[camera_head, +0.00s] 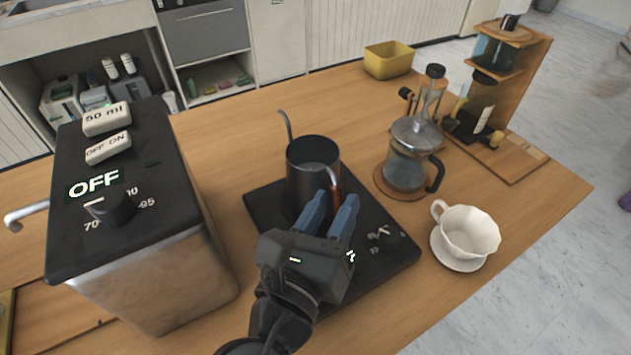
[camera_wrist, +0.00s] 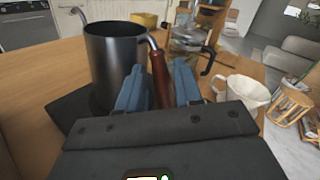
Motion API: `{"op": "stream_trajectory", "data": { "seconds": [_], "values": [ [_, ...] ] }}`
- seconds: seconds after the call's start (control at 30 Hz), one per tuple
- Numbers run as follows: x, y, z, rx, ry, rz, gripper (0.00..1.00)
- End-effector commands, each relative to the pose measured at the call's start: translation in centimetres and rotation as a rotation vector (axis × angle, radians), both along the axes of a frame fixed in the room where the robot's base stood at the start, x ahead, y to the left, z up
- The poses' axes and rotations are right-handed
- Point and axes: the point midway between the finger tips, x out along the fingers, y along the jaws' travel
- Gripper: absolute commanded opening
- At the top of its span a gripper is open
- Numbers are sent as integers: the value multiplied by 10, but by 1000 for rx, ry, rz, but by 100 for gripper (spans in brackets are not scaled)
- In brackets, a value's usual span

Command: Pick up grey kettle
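The grey kettle (camera_head: 313,172) is a dark, open-topped pot with a thin curved spout and a reddish-brown handle. It stands upright on a black hot plate (camera_head: 262,205). My gripper (camera_head: 336,204) is open on the near side of the kettle, its blue fingers pointing at the handle. In the wrist view the kettle (camera_wrist: 115,62) is left of centre, and its handle (camera_wrist: 160,80) shows between the two fingers of my gripper (camera_wrist: 158,84). I cannot tell whether either finger touches the handle. The handle's lower end is hidden behind my gripper.
A black and metal machine (camera_head: 150,255) reading OFF stands close on the left. A glass coffee pot (camera_head: 404,172) and a white cup on a saucer (camera_head: 468,232) stand to the right. A wooden stand (camera_head: 515,100) and a yellow bin (camera_head: 388,62) are farther back.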

Motion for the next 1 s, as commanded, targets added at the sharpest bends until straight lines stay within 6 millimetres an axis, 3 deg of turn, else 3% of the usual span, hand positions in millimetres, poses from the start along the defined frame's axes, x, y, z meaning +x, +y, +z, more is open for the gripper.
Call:
{"op": "stream_trajectory", "data": {
  "seconds": [0.23,0.57,1.0],
  "values": [
    [1,0,0,1,0,0,33],
    [1,0,0,1,0,0,1],
    [1,0,1,2,-3,1,0]
  ]
}}
